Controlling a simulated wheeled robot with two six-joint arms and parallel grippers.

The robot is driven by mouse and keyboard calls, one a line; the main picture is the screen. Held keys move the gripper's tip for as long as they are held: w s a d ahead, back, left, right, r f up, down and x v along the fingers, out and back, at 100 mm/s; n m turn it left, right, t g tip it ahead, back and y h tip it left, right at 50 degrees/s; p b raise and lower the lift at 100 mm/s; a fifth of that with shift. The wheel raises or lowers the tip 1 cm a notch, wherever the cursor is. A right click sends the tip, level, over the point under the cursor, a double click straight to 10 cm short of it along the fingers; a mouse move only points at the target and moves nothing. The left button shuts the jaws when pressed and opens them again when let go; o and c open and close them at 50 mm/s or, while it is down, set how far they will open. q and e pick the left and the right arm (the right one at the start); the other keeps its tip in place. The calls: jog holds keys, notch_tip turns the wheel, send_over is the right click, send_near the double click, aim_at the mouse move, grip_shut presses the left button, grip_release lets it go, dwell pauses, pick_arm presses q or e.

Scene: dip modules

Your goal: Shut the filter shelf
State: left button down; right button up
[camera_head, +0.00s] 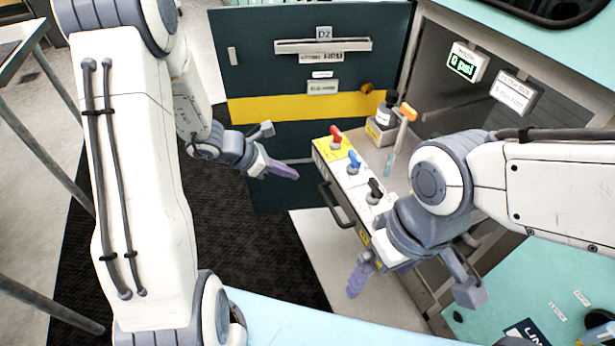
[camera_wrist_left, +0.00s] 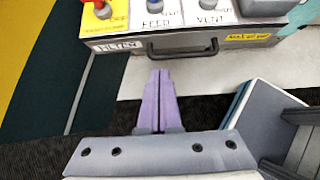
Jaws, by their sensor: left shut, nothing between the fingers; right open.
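The filter shelf (camera_head: 325,176) is pulled out of the cabinet in the head view. Its top carries red, blue and black valve knobs, and its front has a dark bar handle (camera_head: 335,205). In the left wrist view the shelf front (camera_wrist_left: 105,44) with a label reading FILTER and the handle (camera_wrist_left: 183,52) lie just beyond my fingertips. My left gripper (camera_head: 292,172) is shut and empty, left of the shelf front, apparently apart from it. Its purple fingers also show in the left wrist view (camera_wrist_left: 160,78). My right gripper (camera_head: 381,276) is open and empty, in front of the shelf's near end, hiding part of it.
A dark green door (camera_head: 255,70) with a yellow stripe and a D2 label stands open behind the shelf. A dark bottle (camera_head: 386,112) and an orange-handled tool (camera_head: 405,120) are behind the knobs. A teal surface (camera_head: 530,270) lies at right.

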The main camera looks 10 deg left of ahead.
aim_at(335, 181)
pick_arm(q)
jog(key=shift+w+d+f+b, duration=0.15)
jog(key=shift+w+d+f, duration=0.85)
jog(key=shift+d, duration=0.45)
jog(key=shift+w+d+f+b, duration=0.2)
jog(key=shift+w+d+f, duration=0.85)
jog(key=shift+d, duration=0.35)
jog(key=shift+w+d+f+b, duration=0.15)
jog(key=shift+w+d+f, duration=0.85)
jog(key=shift+d, duration=0.45)
